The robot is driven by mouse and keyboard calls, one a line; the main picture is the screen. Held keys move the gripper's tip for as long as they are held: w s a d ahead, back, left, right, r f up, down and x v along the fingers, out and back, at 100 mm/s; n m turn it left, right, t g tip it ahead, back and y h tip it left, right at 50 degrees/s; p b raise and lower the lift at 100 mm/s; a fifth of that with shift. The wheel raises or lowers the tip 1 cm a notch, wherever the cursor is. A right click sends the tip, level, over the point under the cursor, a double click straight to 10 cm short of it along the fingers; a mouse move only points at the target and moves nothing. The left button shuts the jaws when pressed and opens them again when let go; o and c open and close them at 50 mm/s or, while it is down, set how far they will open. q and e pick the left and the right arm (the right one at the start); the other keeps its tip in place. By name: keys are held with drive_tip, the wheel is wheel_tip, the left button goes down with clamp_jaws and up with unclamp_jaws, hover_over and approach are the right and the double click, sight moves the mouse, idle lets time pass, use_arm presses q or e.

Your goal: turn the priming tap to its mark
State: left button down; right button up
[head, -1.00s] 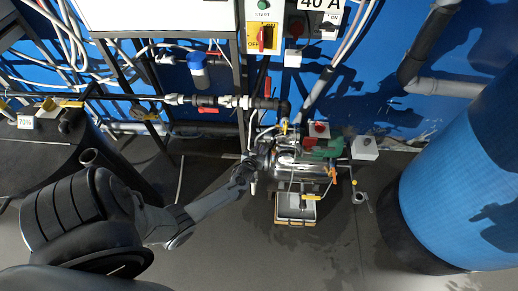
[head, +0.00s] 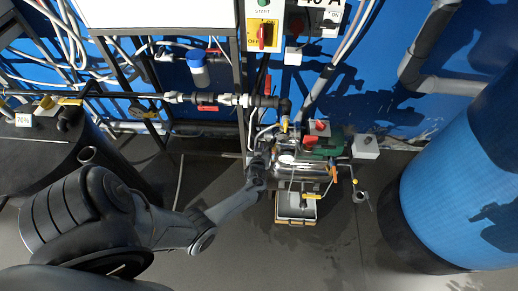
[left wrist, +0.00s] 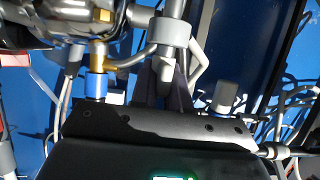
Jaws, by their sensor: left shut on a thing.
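My left gripper (head: 262,158) is at the left end of the shiny metal pump (head: 312,171), low in front of the blue wall. In the left wrist view its dark fingers (left wrist: 165,85) are close together, just below a pale grey collar (left wrist: 170,32) on a pipe. They are shut on a small part there that seems to be the priming tap; fingers and pipework mostly hide it. I cannot make out its mark. A brass fitting (left wrist: 102,52) with a blue sleeve (left wrist: 96,87) is left of the fingers. My right gripper is not in view.
A dark horizontal pipe (head: 210,100) with red-handled fittings runs above the gripper. A shallow tray (head: 296,207) sits in front of the pump. A large blue tank (head: 455,170) stands to the right. Hoses hang close around the gripper. Floor between pump and tank is mostly clear.

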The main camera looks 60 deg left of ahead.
use_arm(q)
drive_tip(key=c, duration=1.2)
unclamp_jaws()
drive_tip(key=p+v, duration=0.3)
drive_tip(key=v, duration=0.7)
drive_tip(key=shift+s+d+r, duration=0.15)
drive_tip(key=shift+d+r, duration=0.05)
drive_tip(key=shift+d, duration=0.1)
